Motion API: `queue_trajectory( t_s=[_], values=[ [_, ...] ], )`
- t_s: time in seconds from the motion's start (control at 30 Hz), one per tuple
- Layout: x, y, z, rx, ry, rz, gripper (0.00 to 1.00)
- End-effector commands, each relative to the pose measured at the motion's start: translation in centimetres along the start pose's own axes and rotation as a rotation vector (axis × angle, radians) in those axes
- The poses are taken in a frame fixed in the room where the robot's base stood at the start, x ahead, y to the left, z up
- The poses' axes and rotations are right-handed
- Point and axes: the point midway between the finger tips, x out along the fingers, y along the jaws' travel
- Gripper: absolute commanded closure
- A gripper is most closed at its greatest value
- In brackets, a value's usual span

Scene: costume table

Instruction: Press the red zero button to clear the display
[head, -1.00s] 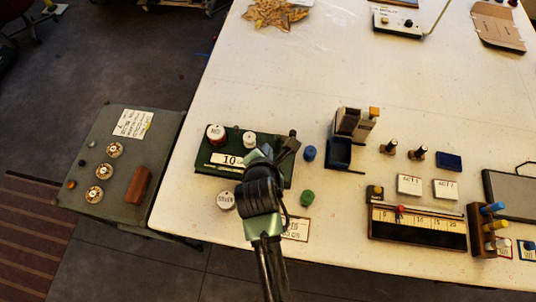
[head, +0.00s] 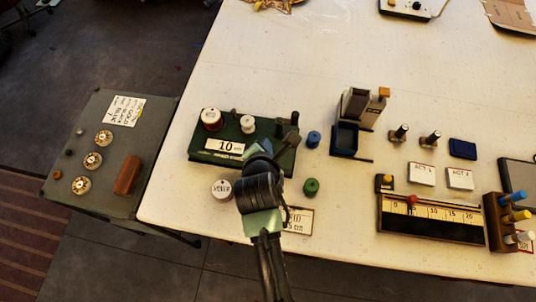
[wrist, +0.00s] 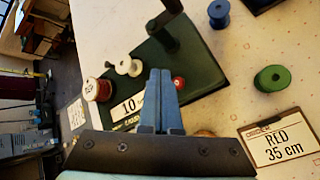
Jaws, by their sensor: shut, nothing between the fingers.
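The green counting device (head: 270,130) sits on the table's left part, and its white display (head: 225,146) reads 10. It also shows in the wrist view (wrist: 200,65), with the display (wrist: 127,107) left of my fingers. The small red button (wrist: 179,82) shows just right of my fingertips in the wrist view. In the head view my arm hides it. My gripper (wrist: 160,72) is shut and empty, with two blue fingers side by side. It hangs over the device's front right part; I cannot tell whether it touches anything.
A dark crank (wrist: 163,28) stands on the device beyond my fingers.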

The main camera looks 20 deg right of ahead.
Motion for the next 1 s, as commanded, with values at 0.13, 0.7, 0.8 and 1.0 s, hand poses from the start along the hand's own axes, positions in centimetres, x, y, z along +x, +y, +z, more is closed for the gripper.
queue_trajectory(
  t_s=[0.13,0.7,0.8,1.0],
  values=[
    [1.43,-1.03,-1.05,0.000,0.001,-0.001,1.00],
    [1.72,-1.24,-1.24,0.001,0.000,0.000,1.00],
    [1.72,-1.23,-1.24,0.001,0.000,0.000,1.00],
    [1.72,-1.23,-1.24,0.001,0.000,0.000,1.00]
  ],
)
